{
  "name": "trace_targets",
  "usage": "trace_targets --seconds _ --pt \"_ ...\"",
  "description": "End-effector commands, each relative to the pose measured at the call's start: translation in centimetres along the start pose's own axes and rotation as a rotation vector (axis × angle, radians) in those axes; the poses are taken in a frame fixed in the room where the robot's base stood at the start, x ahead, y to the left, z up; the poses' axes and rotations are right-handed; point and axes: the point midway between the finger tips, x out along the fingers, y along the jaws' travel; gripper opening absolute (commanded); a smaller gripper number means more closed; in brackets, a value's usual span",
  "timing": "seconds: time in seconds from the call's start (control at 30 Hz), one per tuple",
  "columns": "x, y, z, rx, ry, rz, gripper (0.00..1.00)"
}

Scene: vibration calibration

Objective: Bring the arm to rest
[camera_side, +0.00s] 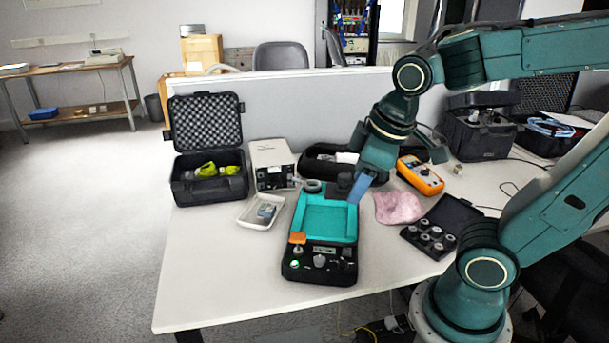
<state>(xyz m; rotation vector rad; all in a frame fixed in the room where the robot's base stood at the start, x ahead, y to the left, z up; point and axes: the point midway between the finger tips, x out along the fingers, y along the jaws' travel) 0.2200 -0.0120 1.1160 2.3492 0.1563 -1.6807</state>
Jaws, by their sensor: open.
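My gripper (358,189) is at the lower end of my green arm, pointing down at the back right corner of a black and teal device. It is open, with no object visible between its fingers. The device (327,219) lies on the white table and has a teal recessed top. A green lit button, a grey knob and an orange part sit along its front panel. I cannot tell whether my gripper touches the device or is just above it.
An open black case (208,177), a grey-white box (272,165) and a white tray (246,217) stand left of the device. A pink cloth (398,207), an orange meter (420,175) and a black case of round weights (410,236) lie right. The table's front left (215,270) is clear.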

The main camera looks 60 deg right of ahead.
Motion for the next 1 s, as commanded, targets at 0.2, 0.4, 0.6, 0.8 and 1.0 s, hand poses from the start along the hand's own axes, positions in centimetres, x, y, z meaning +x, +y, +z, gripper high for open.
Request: trace_targets --seconds 0.2,0.4,0.6,0.8,1.0 --pt "-2.6 -0.9 1.4 0.158 0.1 -0.016 0.45" --pt "-3.8 -1.5 2.4 0.247 0.15 -0.031 0.45" --pt "-4.1 -1.7 2.6 0.272 0.162 -0.036 0.45" --pt "-4.1 -1.7 2.6 0.271 0.162 -0.036 0.45" --pt "-4.1 -1.7 2.6 0.27 0.162 -0.036 0.45"
